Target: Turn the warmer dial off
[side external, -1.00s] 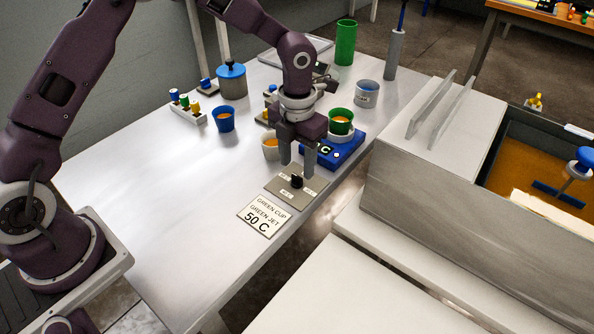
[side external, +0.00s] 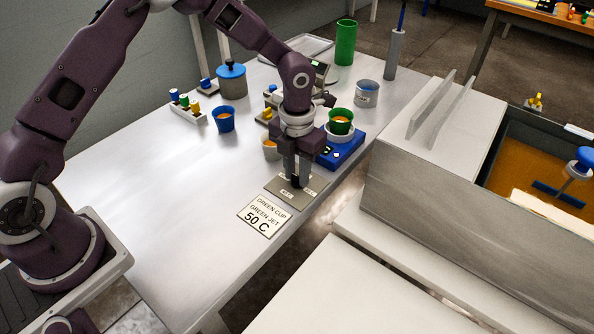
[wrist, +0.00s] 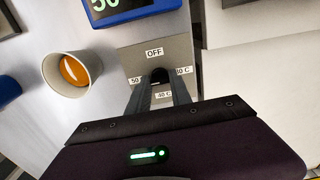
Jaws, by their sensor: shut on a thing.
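The warmer dial (wrist: 159,75) is a small black knob on a grey plate (wrist: 180,53). The wrist view shows the labels OFF at the top of the plate, 50 at left, 40 C at the bottom and another C label at right. My gripper (wrist: 159,84) is shut on the dial, a finger on each side. In the side view my gripper (side external: 297,182) reaches straight down to the plate (side external: 284,192), and its fingers mostly hide the dial. The dial's pointing direction cannot be told. The blue warmer (side external: 345,153) behind holds a green cup (side external: 341,121).
A sign (side external: 262,216) reading green cup, green jet, 50 C lies in front of the plate. A white cup (side external: 270,151) with orange liquid and a blue cup (side external: 224,121) stand to the left. The large bath (side external: 450,220) is at right. The table's left front is clear.

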